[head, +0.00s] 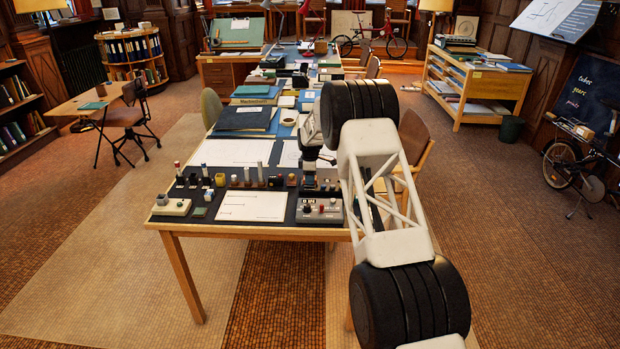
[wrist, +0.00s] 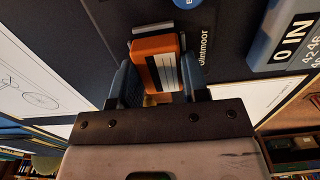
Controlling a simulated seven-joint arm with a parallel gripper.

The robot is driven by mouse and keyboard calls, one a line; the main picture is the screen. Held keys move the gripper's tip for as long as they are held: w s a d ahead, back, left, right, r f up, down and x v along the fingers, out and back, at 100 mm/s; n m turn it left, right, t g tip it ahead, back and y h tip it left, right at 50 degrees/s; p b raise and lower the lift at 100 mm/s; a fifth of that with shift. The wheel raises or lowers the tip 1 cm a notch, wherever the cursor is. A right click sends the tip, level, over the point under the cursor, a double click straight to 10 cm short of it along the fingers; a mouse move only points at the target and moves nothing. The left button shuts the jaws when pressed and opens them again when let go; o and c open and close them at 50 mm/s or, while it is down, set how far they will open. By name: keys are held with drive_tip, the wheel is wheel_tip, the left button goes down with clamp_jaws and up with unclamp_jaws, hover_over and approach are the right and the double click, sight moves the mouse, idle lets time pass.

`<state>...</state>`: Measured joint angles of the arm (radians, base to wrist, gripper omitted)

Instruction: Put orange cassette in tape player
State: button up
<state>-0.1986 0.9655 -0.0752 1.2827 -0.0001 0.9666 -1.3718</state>
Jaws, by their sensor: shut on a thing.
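The orange cassette (wrist: 153,46) with a pale striped label sits between the two dark fingers of my gripper (wrist: 158,68) in the wrist view. My gripper is shut on it. Past the cassette is a dark surface (wrist: 213,30) with white lettering and part of a blue round mark; I cannot tell whether this is the tape player. In the head view my gripper (head: 309,176) is small and dark over the near right part of the long table, and the cassette cannot be made out. A grey device with knobs (head: 320,211) stands at the table's near right corner.
The long table (head: 260,233) carries a white sheet (head: 252,206), a row of small objects, and a beige device (head: 171,206) at its near left corner. A chair (head: 413,142) stands right of the table.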

drive_tip(key=shift+f, duration=0.15)
idle(0.4)
drive_tip(key=o, duration=1.3)
drive_tip(key=shift+r, duration=3.45)
drive_tip(key=shift+r, duration=0.1)
